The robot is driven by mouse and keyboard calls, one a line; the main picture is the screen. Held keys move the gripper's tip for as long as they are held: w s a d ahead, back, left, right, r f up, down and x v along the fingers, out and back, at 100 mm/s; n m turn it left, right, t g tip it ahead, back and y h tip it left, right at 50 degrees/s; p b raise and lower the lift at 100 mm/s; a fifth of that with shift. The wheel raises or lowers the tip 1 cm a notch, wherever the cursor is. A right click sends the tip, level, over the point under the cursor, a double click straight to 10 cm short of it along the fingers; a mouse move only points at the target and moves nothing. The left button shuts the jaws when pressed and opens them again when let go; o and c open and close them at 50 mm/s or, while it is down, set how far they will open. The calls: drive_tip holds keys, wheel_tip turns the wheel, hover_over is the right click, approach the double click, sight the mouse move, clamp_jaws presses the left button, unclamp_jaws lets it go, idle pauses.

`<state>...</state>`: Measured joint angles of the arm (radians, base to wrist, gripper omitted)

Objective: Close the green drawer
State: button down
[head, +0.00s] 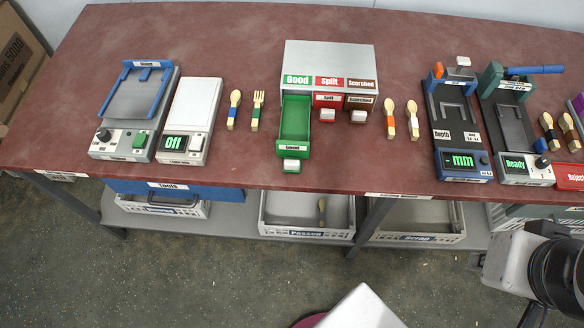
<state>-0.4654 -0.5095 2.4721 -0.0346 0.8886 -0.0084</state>
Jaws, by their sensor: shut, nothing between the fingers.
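The green drawer (295,122) is pulled far out of the grey cabinet (331,55), under its "Good" label. It looks empty. Its front, with a white-and-green handle (291,165), points toward the table's front edge. The red drawer (327,101) and the brown drawer (359,103) beside it are pushed in, with their handles sticking out in front. Part of my arm shows in the lower right corner, in front of the table and well away from the green drawer. The fingers of my gripper cannot be made out.
Wooden utensils flank the cabinet: a spoon (234,110) and fork (257,111) on the left, two spoons on the right. Devices stand farther left and right, including a scale (188,120) reading "Off". The table strip before the green drawer is clear. Trays (307,233) sit below.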

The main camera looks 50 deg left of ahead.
drive_tip(key=s+a+f+m, duration=0.3)
drive_tip(key=a+f+m, duration=0.1)
drive_tip(key=a+m, duration=0.6)
drive_tip(key=s+a+f+m+y, duration=0.1)
drive_tip(key=s+a+f+m, duration=0.2)
drive_tip(key=a+m, duration=0.8)
drive_tip(key=s+a+f+m+y, duration=0.1)
drive_tip(key=s+a+f+m, duration=0.2)
drive_tip(key=a+m, duration=0.8)
wheel_tip(320, 180, down, 2)
drive_tip(key=shift+m, duration=0.3)
drive_tip(key=shift+w+f, duration=0.1)
drive_tip(key=shift+f, duration=0.05)
